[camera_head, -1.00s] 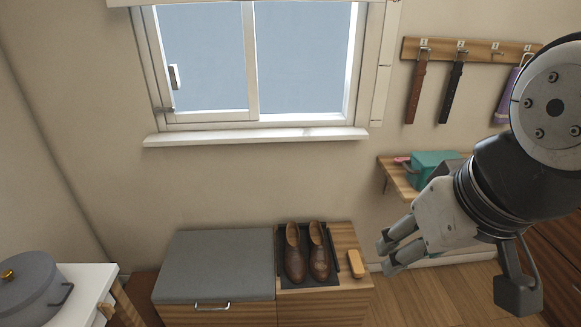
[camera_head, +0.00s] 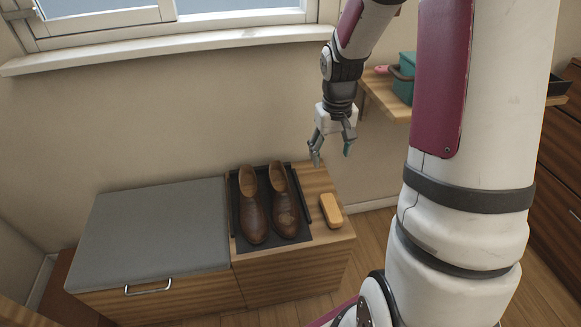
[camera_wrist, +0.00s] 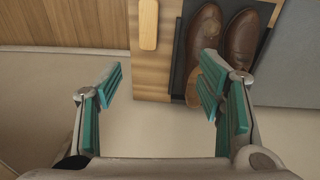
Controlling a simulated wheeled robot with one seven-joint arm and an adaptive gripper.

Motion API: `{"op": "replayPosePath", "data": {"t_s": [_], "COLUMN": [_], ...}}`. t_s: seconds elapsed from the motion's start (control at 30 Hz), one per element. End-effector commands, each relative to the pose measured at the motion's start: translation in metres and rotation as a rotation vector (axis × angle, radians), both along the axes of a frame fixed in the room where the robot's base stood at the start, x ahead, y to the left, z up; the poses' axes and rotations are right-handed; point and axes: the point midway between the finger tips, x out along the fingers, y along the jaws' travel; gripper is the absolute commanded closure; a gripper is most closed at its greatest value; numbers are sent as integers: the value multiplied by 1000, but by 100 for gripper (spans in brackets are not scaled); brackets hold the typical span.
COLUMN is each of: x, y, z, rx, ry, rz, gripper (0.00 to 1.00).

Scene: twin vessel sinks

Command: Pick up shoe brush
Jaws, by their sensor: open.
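The shoe brush (camera_head: 331,210) is a small block with an orange-tan wooden top. It lies on the bench's wooden top, right of the shoe tray, in the head view. In the wrist view the brush (camera_wrist: 148,24) shows at the top, beyond and between the fingers. My gripper (camera_head: 331,160) is open and empty, pointing down above the back edge of the bench, higher than the brush and apart from it. In the wrist view its teal-padded fingers (camera_wrist: 160,95) are spread wide with nothing between them.
Brown leather shoes (camera_head: 268,212) stand on a black tray (camera_head: 304,240) left of the brush. A grey cushion (camera_head: 155,235) covers the bench's left part. A wall shelf (camera_head: 385,98) with a teal container (camera_head: 406,75) is right of my gripper. The wall is close behind.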

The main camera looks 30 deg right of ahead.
Motion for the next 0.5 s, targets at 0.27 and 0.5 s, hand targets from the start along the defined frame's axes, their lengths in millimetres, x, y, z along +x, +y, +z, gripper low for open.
{"op": "replayPosePath", "data": {"t_s": [0.27, 0.5], "x": [11, 11], "y": [-36, -41], "z": [-123, -156], "rx": [50, 59], "ry": [52, 58], "rz": [-49, -56], "gripper": [38, 38]}}
